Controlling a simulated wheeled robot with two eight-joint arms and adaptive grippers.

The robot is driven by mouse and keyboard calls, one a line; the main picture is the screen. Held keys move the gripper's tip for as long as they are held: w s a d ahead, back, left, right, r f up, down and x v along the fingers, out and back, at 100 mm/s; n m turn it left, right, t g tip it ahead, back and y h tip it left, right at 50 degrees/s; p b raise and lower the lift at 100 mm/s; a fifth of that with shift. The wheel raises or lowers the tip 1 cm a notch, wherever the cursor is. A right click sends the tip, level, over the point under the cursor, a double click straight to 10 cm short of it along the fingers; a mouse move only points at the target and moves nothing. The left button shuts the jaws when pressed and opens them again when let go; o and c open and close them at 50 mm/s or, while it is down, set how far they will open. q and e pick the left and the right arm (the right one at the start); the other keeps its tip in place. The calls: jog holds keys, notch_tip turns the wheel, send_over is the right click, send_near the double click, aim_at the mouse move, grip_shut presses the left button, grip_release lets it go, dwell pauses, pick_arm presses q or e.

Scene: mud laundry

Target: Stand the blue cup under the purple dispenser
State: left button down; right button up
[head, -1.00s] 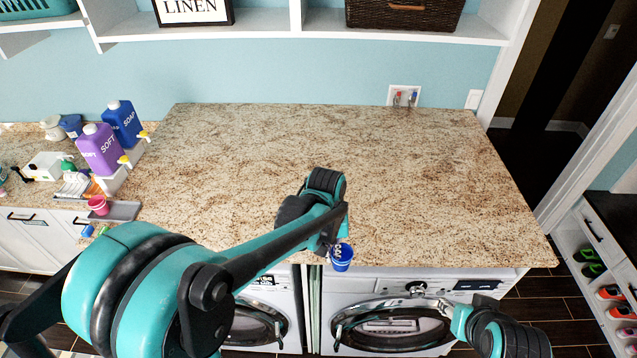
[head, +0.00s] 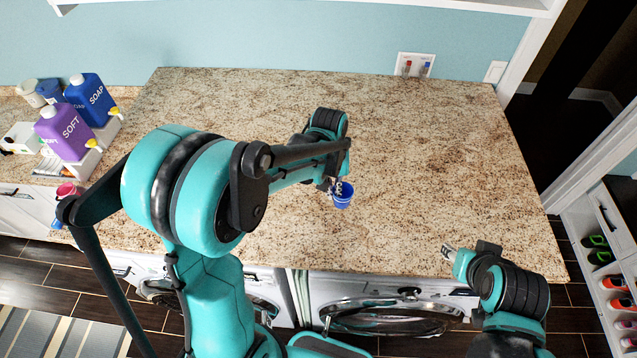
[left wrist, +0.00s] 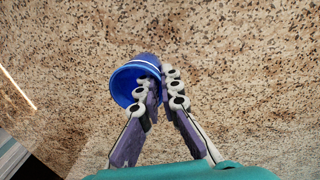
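The blue cup (head: 343,196) is over the front middle of the granite counter in the head view. It also shows in the left wrist view (left wrist: 125,84), tilted in that picture, with its open rim to the left. My left gripper (head: 338,187) is shut on the cup's wall, with one finger at its opening and one outside. The purple dispenser (head: 64,134), marked SOFT, stands at the far left with a yellow tap (head: 93,143) on its right side. My right gripper (head: 447,252) is near the counter's front edge at right; I cannot tell its opening.
A blue SOAP dispenser (head: 91,98) stands behind the purple one. A pink cup (head: 66,190) is at the lower left, partly behind my left arm. The granite counter (head: 230,100) is broad and clear. Washing machines (head: 400,312) stand below its front edge.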

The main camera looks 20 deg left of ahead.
pick_arm(q)
jog(key=w+a+f, duration=0.1)
jog(key=w, duration=0.1)
jog(key=w+a+f, duration=0.2)
jog(key=w+a+f+p, duration=0.1)
jog(key=w+a, duration=0.1)
jog(key=shift+w+f, duration=0.25)
jog(key=shift+f, duration=0.05)
jog(key=shift+w+a+f, duration=0.1)
jog(key=shift+f, duration=0.3)
notch_tip(320, 180, down, 3)
jog(key=shift+f+p, duration=0.15)
jog(key=shift+p, duration=0.25)
jog(key=shift+f, duration=0.2)
jog(key=shift+s+f+b, duration=0.1)
jog(key=shift+s+b, duration=0.1)
jog(key=shift+b, duration=0.1)
jog(key=c, duration=1.7)
grip_release()
jog(key=shift+w, duration=0.15)
pick_arm(e)
jog(key=shift+w+r, duration=0.4)
jog(key=shift+r, duration=0.25)
